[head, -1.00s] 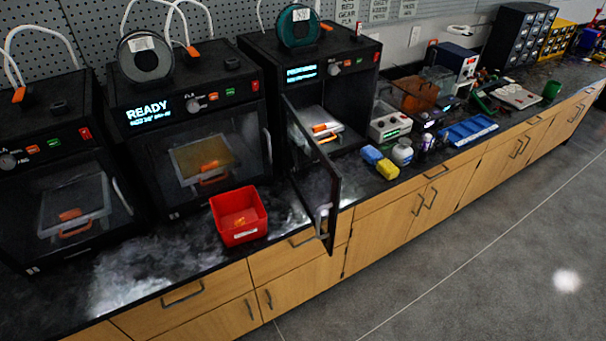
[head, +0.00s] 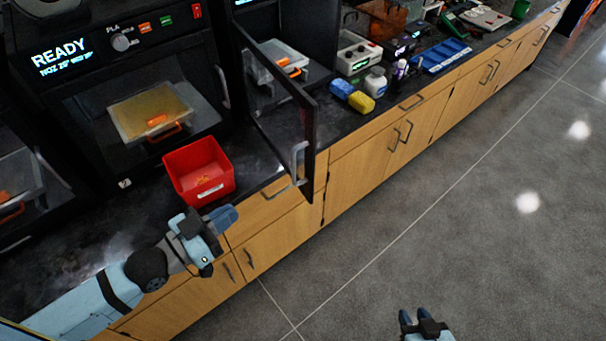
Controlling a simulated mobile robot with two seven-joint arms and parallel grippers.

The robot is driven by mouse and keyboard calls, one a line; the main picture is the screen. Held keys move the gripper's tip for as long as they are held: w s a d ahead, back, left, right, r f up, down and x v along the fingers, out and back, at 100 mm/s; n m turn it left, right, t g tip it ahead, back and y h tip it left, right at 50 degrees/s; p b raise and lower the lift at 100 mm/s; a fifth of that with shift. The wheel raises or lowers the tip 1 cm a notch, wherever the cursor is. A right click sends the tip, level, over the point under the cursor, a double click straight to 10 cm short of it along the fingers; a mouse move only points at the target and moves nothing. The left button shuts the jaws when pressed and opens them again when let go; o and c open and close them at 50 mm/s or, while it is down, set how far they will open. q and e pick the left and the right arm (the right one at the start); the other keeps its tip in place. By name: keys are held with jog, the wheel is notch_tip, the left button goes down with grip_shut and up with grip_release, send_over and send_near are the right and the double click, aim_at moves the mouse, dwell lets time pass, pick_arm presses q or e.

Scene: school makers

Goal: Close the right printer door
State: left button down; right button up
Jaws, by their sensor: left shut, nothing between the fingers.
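The right printer's door (head: 283,112) is a dark glass panel with a black frame. It stands swung open, out over the counter's front edge, with a grey handle (head: 297,165) on its free edge. The printer's inside, with an orange-handled print plate (head: 283,62), shows behind it. My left gripper (head: 228,217) is shut and empty, left of and below the door handle, apart from the door and just in front of the red bin. My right gripper (head: 414,317) is open and empty at the bottom edge of the picture, over the floor.
A red bin (head: 199,173) stands on the counter between my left gripper and the middle printer (head: 130,95), whose door is shut. Yellow and blue blocks (head: 352,96) and a white jar (head: 376,83) stand right of the open door. Floor in front is clear.

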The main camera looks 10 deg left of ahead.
pick_arm(q)
jog(key=p+x, duration=0.1)
jog(key=x, duration=1.3)
jog(key=shift+p, duration=0.35)
jog(key=shift+d+r, duration=0.1)
jog(key=shift+d, duration=0.05)
